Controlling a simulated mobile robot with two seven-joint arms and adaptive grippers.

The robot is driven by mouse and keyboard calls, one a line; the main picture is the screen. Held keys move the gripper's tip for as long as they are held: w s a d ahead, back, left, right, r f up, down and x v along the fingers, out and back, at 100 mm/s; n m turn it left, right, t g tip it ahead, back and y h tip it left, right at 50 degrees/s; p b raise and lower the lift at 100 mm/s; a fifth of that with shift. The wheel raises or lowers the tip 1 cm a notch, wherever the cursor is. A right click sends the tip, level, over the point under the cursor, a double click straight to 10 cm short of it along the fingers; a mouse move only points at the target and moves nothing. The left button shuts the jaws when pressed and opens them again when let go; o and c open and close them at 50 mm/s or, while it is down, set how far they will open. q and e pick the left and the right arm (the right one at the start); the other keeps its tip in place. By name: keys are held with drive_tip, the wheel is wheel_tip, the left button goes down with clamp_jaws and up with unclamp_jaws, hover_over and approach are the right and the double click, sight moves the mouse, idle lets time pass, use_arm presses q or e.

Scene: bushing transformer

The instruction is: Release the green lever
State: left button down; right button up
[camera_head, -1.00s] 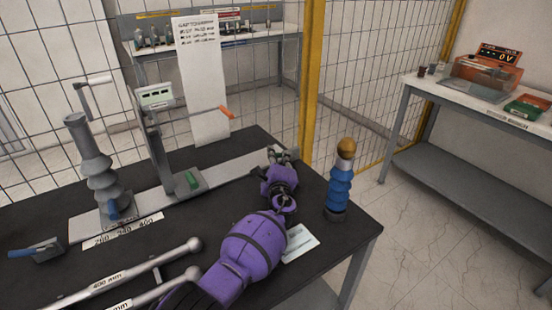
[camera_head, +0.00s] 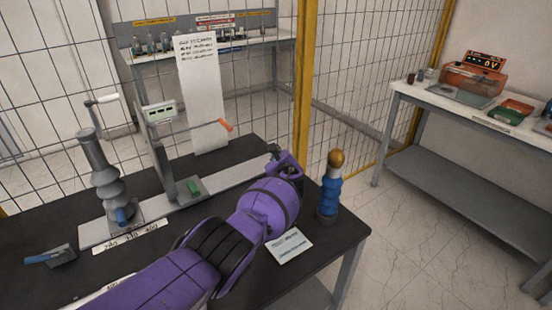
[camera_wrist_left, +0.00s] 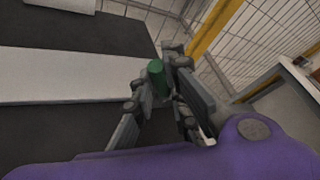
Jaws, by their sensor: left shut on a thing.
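The green lever's handle (camera_wrist_left: 157,75) shows as a short dark-green cylinder between the fingers of my left gripper (camera_wrist_left: 155,82) in the left wrist view. That gripper is shut on it, close to the end of a pale flat rail (camera_wrist_left: 75,75). In the head view my left gripper (camera_head: 274,150) is at the right end of the rail (camera_head: 235,175), partly hidden behind its purple wrist. The held lever is hidden there. A separate green block (camera_head: 194,186) sits at the foot of the grey post on the rail. My right gripper is not in view.
A blue ribbed bushing with a gold top (camera_head: 330,185) stands close right of my wrist. A grey ribbed column (camera_head: 105,175) and post (camera_head: 160,155) stand left. A blue-handled clamp (camera_head: 48,257) and white card (camera_head: 289,245) lie on the black table (camera_head: 40,220). Mesh fencing stands behind.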

use_arm(q)
drive_tip(key=shift+f, duration=0.25)
drive_tip(key=c, duration=1.8)
unclamp_jaws()
drive_tip(key=shift+s, duration=0.1)
drive_tip(key=shift+c, duration=0.2)
drive_tip(key=shift+o, duration=0.5)
drive_tip(key=shift+r, duration=0.15)
drive_tip(key=shift+s+d+r, duration=0.1)
drive_tip(key=shift+s+d, duration=0.3)
drive_tip(key=shift+s, duration=0.1)
drive_tip(key=v, duration=1)
drive_tip(key=shift+s+a+r, duration=0.15)
drive_tip(key=shift+s+r, duration=0.1)
drive_tip(key=shift+s, duration=0.15)
